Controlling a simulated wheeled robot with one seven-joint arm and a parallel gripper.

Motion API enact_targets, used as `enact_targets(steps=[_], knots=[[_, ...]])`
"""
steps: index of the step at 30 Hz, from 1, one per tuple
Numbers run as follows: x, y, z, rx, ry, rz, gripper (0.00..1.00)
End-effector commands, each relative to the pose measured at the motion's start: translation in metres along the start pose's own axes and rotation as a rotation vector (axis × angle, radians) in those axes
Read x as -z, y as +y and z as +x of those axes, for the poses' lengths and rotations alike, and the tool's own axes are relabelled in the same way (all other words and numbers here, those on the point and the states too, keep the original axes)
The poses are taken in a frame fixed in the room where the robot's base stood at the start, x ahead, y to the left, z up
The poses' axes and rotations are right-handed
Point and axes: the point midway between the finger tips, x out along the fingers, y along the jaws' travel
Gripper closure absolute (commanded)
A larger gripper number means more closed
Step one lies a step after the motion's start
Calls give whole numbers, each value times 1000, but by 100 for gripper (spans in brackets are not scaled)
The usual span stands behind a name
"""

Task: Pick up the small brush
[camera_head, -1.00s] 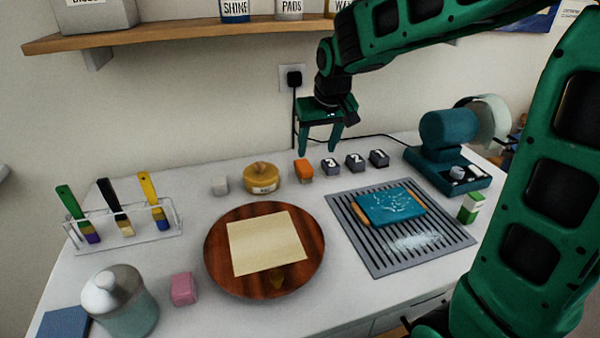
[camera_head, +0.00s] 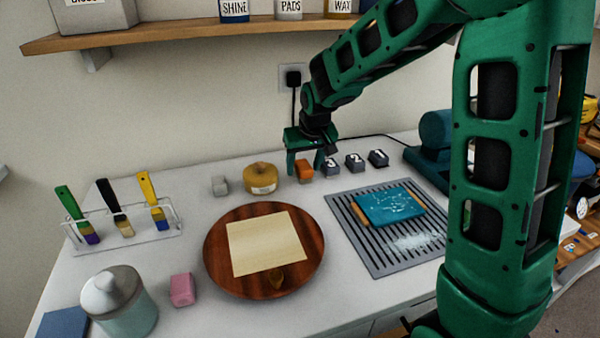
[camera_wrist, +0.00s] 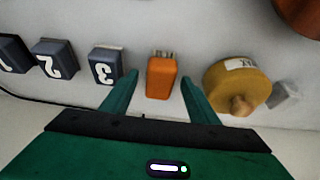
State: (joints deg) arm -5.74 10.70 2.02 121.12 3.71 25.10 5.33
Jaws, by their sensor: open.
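The small brush is an orange block (camera_head: 305,173) with short pale bristles at one end. It lies near the back of the white table, and in the wrist view the orange block (camera_wrist: 161,78) shows between my fingers. My gripper (camera_head: 304,164) is open and points down over it. In the wrist view one finger of my gripper (camera_wrist: 160,84) is on each side of the block, with a gap on both sides. I cannot tell how far above the table the fingertips are.
A numbered dark block (camera_wrist: 106,65) stands beside one finger, and a yellow round pot (camera_wrist: 237,87) beside the other. A rack (camera_head: 125,236) with several brushes stands at the left. A wooden disc (camera_head: 222,275) and a grey slatted mat (camera_head: 378,262) lie in front.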

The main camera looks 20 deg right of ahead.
Motion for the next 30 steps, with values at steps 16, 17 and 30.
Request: enact_targets(steps=[16, 17, 30], knots=[[0, 0, 6, 0, 0, 0, 90], [0, 0, 6, 0, 0, 0, 90], [5, 0, -4, 0, 2, 0, 90]])
